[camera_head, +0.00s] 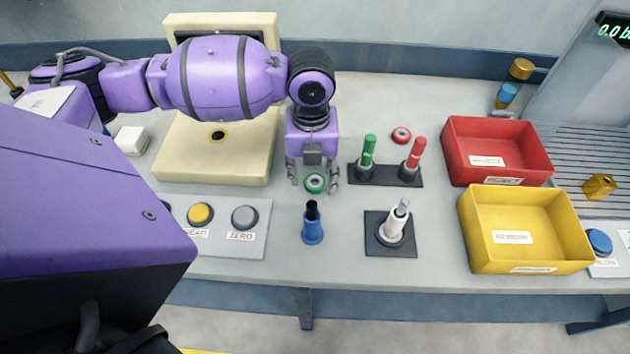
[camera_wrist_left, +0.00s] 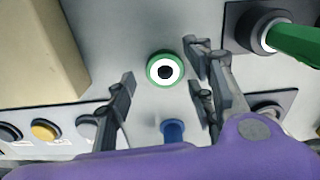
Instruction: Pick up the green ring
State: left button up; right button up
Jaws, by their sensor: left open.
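The green ring (camera_head: 315,183) lies flat on the grey table. It has a white inner band and a dark centre, and in the left wrist view the ring (camera_wrist_left: 165,69) is fully visible. My left gripper (camera_head: 314,180) points down above the ring, with its fingers spread to either side of it in the head view. My right gripper is not in view.
A blue peg (camera_head: 312,225) stands just in front of the ring.

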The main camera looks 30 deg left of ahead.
pick_arm(q)
jog(key=shift+f, duration=0.6)
jog(key=c, duration=1)
jog(key=shift+r, duration=0.15)
